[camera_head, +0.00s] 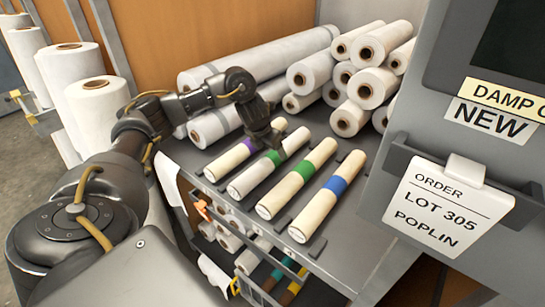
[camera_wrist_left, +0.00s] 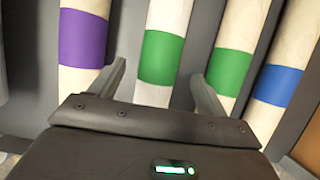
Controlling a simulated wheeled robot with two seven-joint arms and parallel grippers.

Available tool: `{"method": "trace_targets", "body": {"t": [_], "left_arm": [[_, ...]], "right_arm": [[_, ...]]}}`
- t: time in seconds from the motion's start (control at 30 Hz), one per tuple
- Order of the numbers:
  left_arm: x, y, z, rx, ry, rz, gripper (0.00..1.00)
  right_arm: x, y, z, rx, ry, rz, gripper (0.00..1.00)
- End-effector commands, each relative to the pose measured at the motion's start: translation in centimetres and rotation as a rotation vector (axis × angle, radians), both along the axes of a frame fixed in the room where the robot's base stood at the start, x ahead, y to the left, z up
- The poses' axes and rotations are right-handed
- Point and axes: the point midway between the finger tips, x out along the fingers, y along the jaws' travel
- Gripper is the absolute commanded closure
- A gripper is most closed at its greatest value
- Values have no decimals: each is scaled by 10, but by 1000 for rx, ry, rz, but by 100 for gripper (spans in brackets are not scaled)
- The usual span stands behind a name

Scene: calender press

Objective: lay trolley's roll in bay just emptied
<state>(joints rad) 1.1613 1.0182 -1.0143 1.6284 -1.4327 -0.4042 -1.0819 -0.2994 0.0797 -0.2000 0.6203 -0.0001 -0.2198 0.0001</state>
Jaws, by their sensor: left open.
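Four banded rolls lie side by side on the grey shelf (camera_head: 368,235). From left they are a cream roll with a purple band (camera_head: 228,163), a whiter roll with a green band (camera_head: 249,181), a cream roll with a green band (camera_head: 285,192) and a cream roll with a blue band (camera_head: 318,208). My left gripper (camera_head: 266,139) is over the far part of the whiter green-banded roll. In the left wrist view its open fingers (camera_wrist_left: 161,85) stand either side of that roll (camera_wrist_left: 164,55). Whether they touch it is unclear. No empty bay is evident. My right gripper is out of view.
Large white rolls (camera_head: 260,58) and a stack of smaller ones (camera_head: 350,75) lie behind. Below the shelf is a rack with more rolls (camera_head: 247,262). A grey panel with an order card (camera_head: 448,207) blocks the right side. Tall rolls (camera_head: 98,105) stand at left.

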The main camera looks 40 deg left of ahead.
Motion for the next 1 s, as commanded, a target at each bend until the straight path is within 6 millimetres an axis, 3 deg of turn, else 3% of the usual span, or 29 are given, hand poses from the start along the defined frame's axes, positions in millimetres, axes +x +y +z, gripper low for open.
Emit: {"method": "trace_targets", "body": {"t": [0.1, 0.33, 1.0], "left_arm": [[-9, 1, 29, 4, -4, -2, 24], [-21, 0, 54, 2, -2, -1, 24], [-24, -1, 59, 0, 2, -1, 24]], "right_arm": [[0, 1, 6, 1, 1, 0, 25], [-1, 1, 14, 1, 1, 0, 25], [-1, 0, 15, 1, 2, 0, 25]]}}
